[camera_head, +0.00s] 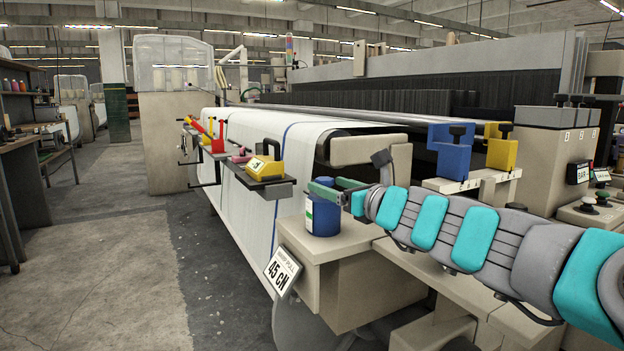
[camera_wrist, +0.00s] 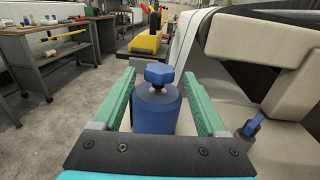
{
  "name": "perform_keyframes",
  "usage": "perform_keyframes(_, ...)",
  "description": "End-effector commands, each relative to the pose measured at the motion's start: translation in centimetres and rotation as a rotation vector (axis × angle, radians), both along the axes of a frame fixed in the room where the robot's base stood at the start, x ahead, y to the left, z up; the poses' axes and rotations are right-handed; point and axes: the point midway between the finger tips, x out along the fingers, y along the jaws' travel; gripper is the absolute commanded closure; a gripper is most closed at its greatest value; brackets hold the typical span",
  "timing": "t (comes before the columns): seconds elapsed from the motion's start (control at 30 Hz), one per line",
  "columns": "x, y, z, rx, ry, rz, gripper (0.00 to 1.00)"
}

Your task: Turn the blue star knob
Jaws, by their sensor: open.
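The blue star knob (camera_wrist: 158,74) sits on a short metal stem on top of a blue cylinder (camera_wrist: 155,112) in the wrist view. My gripper (camera_wrist: 159,82) is open, with one green finger on each side of the knob and visible space between each finger and it. In the head view the blue cylinder (camera_head: 323,218), with a white and green label, stands on a beige ledge (camera_head: 322,243) at the loom's corner. My gripper (camera_head: 327,186) reaches over its top from the right, and the knob is not clearly visible there.
A "45 CN" sign (camera_head: 282,271) hangs at the ledge's front. A yellow block (camera_head: 265,168) sits on a dark shelf behind it. Blue (camera_head: 449,152) and yellow (camera_head: 502,147) blocks stand to the right. A small blue part (camera_wrist: 252,126) is right of my gripper. The left aisle is clear.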

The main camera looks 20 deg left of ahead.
Motion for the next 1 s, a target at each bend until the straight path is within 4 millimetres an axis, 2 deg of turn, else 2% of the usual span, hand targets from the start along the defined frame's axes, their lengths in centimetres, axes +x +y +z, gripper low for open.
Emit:
perform_keyframes(0.4, 2.8, 4.6, 0.0, -0.002, -0.002, 0.003, 0.25)
perform_keyframes(0.8, 3.4, 5.3, 0.1, 0.001, -0.003, 0.002, 0.25)
perform_keyframes(1.0, 3.4, 5.3, 0.1, 0.001, -0.003, 0.002, 0.47)
